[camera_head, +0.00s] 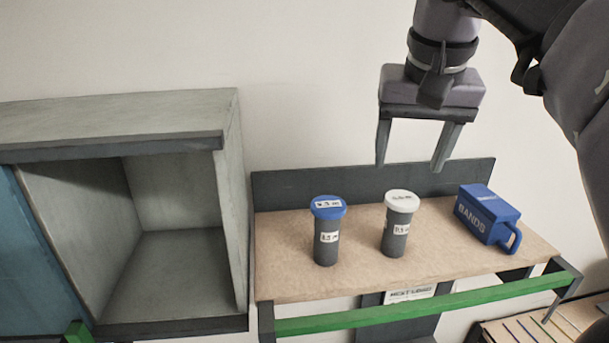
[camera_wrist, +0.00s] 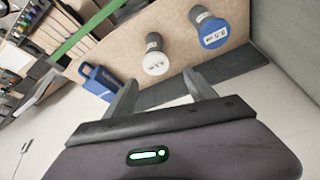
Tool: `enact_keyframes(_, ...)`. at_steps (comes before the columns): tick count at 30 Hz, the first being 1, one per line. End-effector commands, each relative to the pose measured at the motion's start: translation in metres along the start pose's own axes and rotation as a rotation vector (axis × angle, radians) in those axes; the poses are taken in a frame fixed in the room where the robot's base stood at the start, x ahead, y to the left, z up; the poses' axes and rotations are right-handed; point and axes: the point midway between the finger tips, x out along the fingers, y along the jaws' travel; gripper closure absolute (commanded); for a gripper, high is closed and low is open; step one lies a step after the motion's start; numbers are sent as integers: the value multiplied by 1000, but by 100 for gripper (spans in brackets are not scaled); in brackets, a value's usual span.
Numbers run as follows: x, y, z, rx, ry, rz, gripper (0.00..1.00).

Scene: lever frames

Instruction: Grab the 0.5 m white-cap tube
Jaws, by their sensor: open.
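The white-cap tube (camera_head: 398,225) stands upright on the wooden table, a dark grey cylinder with a white lid and a small label. It also shows in the wrist view (camera_wrist: 154,58). A similar tube with a blue cap (camera_head: 327,232) stands to its left; it also shows in the wrist view (camera_wrist: 209,30). My gripper (camera_head: 409,166) is open and empty, its fingers pointing down, above the table and apart from both tubes. In the wrist view its fingertips (camera_wrist: 158,88) lie below the white cap, with nothing between them.
A blue box labelled BANDS (camera_head: 486,215) stands right of the tubes. A dark back panel (camera_head: 285,190) rises behind the wooden table (camera_head: 285,281), and a green bar (camera_head: 430,306) runs along its front. A grey open cabinet (camera_head: 239,190) stands at the left.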

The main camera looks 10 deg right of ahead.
Motion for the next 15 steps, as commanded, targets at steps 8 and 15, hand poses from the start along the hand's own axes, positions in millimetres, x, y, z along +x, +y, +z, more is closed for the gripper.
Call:
enact_keyframes(8, 87, 0, 4, 3, -5, 1, 36)
enact_keyframes(15, 119, -2, 4, 3, -4, 0, 36)
